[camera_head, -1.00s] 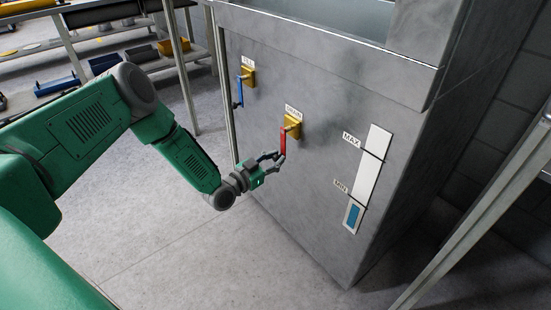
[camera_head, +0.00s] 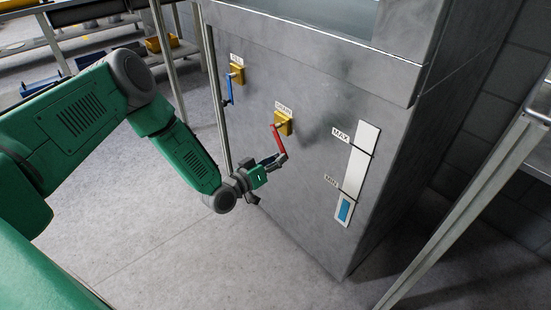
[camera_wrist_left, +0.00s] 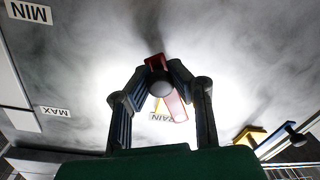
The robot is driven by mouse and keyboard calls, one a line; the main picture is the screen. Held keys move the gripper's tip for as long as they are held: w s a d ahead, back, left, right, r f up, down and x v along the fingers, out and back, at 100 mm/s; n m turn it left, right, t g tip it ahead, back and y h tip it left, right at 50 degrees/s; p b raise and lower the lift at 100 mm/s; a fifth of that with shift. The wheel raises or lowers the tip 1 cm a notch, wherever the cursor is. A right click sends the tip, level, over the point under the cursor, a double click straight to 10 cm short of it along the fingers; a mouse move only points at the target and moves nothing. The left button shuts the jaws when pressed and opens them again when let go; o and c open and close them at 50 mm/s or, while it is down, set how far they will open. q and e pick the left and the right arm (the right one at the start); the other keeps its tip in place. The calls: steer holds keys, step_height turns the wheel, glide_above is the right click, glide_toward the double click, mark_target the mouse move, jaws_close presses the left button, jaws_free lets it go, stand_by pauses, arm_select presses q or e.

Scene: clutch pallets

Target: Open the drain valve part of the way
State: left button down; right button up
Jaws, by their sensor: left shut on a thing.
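The drain valve has a yellow mount (camera_head: 283,122) under a DRAIN label on the grey tank's front. Its red lever (camera_head: 279,141) hangs downward, its lower end tilted a little to the right. My left gripper (camera_head: 279,160) is shut on the lever's lower end. In the left wrist view my gripper's fingers (camera_wrist_left: 160,82) close around the lever's dark round end, and the red lever (camera_wrist_left: 177,106) shows between them. The DRAIN label is partly hidden there. My right gripper is not in view.
The fill valve's blue lever (camera_head: 229,90) hangs straight down to the left. A level gauge (camera_head: 358,160) at the right has MAX and MIN marks, with blue near the bottom, below MIN. A metal frame post (camera_head: 465,215) stands at the right.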

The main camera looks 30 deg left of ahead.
arm_select(q)
steer(key=shift+r, duration=0.1)
stand_by(0.4)
steer(key=c, duration=1.4)
jaws_free()
steer(key=shift+o, duration=0.2)
steer(key=v, duration=1.2)
